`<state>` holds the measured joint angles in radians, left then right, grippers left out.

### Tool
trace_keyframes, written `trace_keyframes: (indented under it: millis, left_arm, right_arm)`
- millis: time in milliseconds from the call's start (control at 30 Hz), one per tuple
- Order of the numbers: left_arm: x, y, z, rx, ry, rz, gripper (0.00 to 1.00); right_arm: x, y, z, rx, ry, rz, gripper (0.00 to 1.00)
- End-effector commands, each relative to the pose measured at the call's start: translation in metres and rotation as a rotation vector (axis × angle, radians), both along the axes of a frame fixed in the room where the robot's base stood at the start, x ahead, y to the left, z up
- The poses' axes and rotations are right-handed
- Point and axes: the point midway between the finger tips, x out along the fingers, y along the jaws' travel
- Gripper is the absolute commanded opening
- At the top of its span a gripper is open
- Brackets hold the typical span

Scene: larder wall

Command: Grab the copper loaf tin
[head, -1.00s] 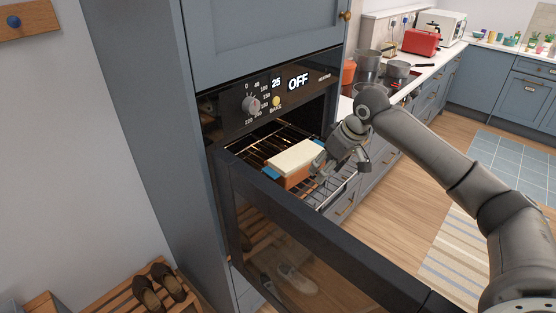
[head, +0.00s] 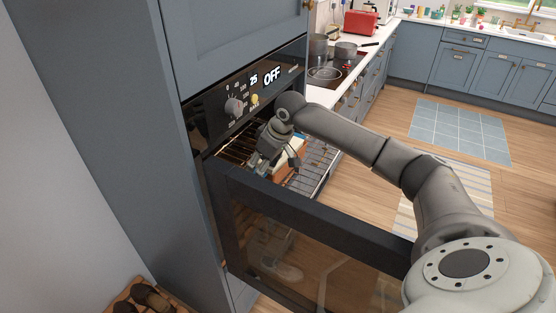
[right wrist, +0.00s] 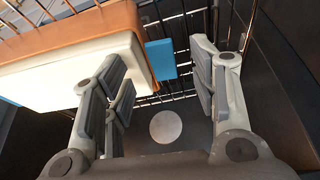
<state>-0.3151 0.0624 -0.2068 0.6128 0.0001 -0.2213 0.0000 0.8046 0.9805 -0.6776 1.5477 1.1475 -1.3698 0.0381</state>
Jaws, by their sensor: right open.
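The copper loaf tin (head: 284,172) sits on the pulled-out oven rack, with a pale filling on top and blue tabs at its ends. My right gripper (head: 262,165) hangs over its near end and hides part of it. In the right wrist view, the tin's copper side (right wrist: 105,18) and pale top fill the upper left. A blue tab (right wrist: 161,60) shows between the two spread fingers of my right gripper (right wrist: 160,80). The fingers are open and I see no grip on the tab; contact cannot be told. My left gripper is not in view.
The oven door (head: 310,215) is folded down in front of the rack (head: 310,175). The oven control panel (head: 245,95) reads OFF above the opening. A hob with pots (head: 345,50) and a red toaster (head: 360,22) stand on the counter behind.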

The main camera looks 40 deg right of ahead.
Motion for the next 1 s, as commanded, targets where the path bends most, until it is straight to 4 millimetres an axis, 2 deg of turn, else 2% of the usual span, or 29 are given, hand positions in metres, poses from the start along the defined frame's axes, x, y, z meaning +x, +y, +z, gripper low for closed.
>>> trace_keyframes:
  millis: [133, 300, 600, 1000]
  left_arm:
    - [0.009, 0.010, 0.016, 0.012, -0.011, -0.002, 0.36]
    - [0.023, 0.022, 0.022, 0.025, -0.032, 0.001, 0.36]
    - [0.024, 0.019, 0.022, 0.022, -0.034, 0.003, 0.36]
    - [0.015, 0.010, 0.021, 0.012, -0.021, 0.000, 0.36]
  right_arm:
    - [0.009, 0.002, -0.016, 0.000, 0.004, 0.000, 0.54]
    - [0.018, 0.004, -0.038, -0.001, 0.003, 0.000, 0.54]
    - [0.019, 0.004, -0.044, -0.002, 0.001, 0.001, 0.54]
    - [0.019, 0.004, -0.043, -0.001, 0.001, 0.000, 0.02]
